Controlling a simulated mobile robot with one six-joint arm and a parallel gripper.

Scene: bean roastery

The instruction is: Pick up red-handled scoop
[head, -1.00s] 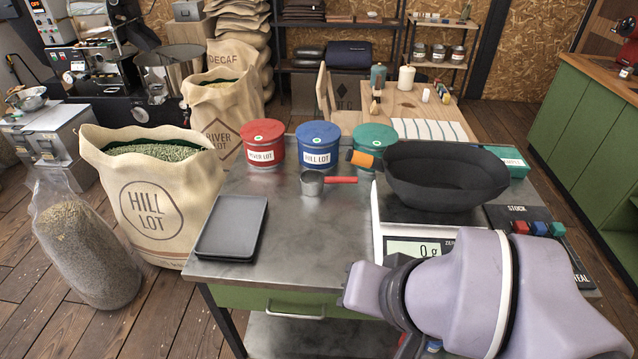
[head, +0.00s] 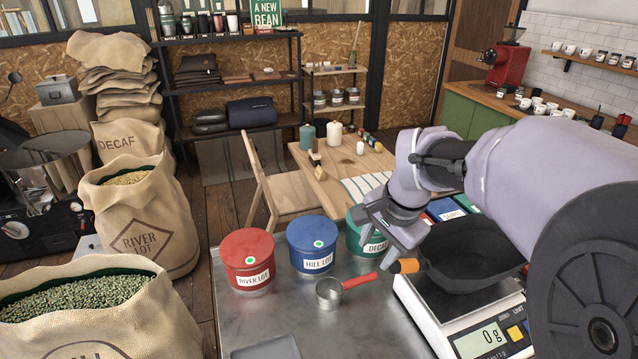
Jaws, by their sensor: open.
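The red-handled scoop (head: 329,293) lies on the metal table in front of the blue tin. Its small steel cup is at the left and its red handle points right, toward an orange handle (head: 405,266). My gripper (head: 397,248) is open, above and to the right of the scoop, beside the green tin and close to the orange handle in the picture. Nothing shows between its jaws, though the fingertips are partly hard to make out. It is apart from the scoop.
The red tin (head: 248,262), blue tin (head: 313,245) and green tin (head: 366,240) stand behind the scoop. A black bowl (head: 470,262) sits on the scale (head: 485,335), which reads 0 g. A dark tray (head: 266,349) lies in front. The tabletop left of the scoop is clear.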

